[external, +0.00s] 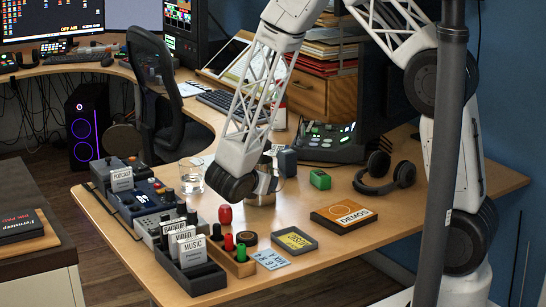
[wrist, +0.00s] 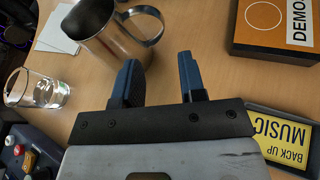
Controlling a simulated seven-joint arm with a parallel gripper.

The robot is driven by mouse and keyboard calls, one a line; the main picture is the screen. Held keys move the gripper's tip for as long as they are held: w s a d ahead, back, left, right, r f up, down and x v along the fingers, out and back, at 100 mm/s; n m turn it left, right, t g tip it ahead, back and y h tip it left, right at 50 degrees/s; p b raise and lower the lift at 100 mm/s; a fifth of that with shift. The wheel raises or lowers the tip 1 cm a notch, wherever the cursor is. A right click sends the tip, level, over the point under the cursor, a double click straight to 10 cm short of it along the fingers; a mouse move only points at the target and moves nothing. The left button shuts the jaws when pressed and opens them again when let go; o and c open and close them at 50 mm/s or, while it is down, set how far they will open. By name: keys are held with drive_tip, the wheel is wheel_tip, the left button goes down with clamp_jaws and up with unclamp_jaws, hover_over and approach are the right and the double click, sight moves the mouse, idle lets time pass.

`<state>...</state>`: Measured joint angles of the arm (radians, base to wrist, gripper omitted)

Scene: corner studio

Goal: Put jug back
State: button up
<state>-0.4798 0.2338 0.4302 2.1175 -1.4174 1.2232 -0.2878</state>
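A steel jug (wrist: 108,38) with a loop handle stands on the desk at the upper left of the wrist view, its handle towards the right. In the external view the jug (external: 264,186) is partly hidden behind my wrist. My gripper (wrist: 160,75) is open, its two blue fingers apart with bare desk between them. The left finger is close to the jug's lower side; I cannot tell if it touches. In the external view my fingers are hidden behind the wrist.
A glass of water (wrist: 38,88) stands left of my gripper. A DEMOS box (external: 343,215), headphones (external: 385,174), a yellow-labelled case (external: 294,241) and a holder with several coloured pegs (external: 236,250) are on the desk (external: 330,262). Audio units line the left edge.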

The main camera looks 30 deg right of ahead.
idle(0.4)
drive_tip(key=s+d+r+m+g+y, duration=0.2)
drive_tip(key=s+d+r+m+g, duration=0.1)
drive_tip(key=s+d+r+m, duration=0.4)
drive_tip(key=s+d+r+m+g+y, duration=0.25)
drive_tip(key=s+d+r+m, duration=0.2)
drive_tip(key=r, duration=0.45)
drive_tip(key=s+r+m+t+y, duration=0.1)
drive_tip(key=s+r+m+y, duration=0.3)
drive_tip(key=s, duration=0.5)
drive_tip(key=s+d+r+m+t+y, duration=0.1)
drive_tip(key=s+r+m+y, duration=0.2)
drive_tip(key=s+r+m, duration=0.4)
drive_tip(key=s+r, duration=0.1)
drive_tip(key=s, duration=0.1)
drive_tip(key=shift+s+d+r+y, duration=0.2)
drive_tip(key=shift+s+d+y, duration=0.05)
drive_tip(key=shift+s+y, duration=0.15)
